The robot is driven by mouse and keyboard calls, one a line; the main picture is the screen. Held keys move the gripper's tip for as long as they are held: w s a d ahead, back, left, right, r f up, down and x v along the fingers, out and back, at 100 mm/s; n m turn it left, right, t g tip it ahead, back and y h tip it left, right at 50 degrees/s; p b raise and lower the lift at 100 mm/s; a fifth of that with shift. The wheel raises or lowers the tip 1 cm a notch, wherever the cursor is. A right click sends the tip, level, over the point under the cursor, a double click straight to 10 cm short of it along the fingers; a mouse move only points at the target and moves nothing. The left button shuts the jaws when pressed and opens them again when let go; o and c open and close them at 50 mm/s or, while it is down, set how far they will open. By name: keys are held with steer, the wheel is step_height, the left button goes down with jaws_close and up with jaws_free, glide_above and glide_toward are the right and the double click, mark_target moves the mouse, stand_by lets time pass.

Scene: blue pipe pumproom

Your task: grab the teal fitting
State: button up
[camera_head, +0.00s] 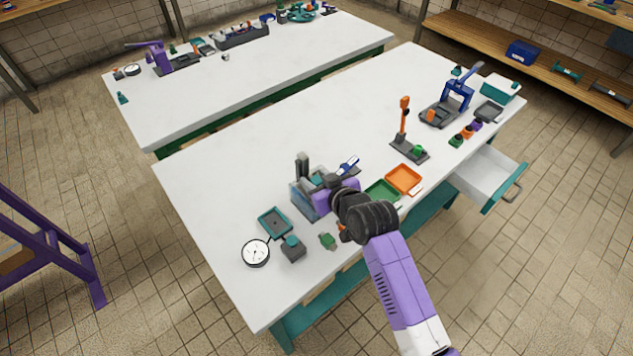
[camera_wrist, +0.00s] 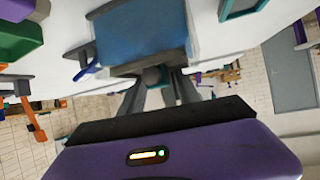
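A small teal fitting (camera_wrist: 152,76) shows in the wrist view, right at the fingertips of my gripper (camera_wrist: 158,88). The grey fingers stand close on either side of it. I cannot tell whether they press on it. A clear blue box (camera_wrist: 140,38) with a grey edge lies just beyond the fitting. In the head view a bit of teal (camera_head: 318,177) shows by the blue box (camera_head: 302,199), beside my purple gripper (camera_head: 319,184). My arm and gripper hide part of the box there.
Near the box are a teal tray (camera_head: 274,222), a round gauge (camera_head: 256,253), a grey block with a teal top (camera_head: 292,249) and a small green piece (camera_head: 328,241). Green (camera_head: 383,191) and orange (camera_head: 404,179) trays lie to the right. An open drawer (camera_head: 488,177) juts out. The table's left part is clear.

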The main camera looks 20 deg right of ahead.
jaws_close()
steer(key=shift+r, duration=0.1)
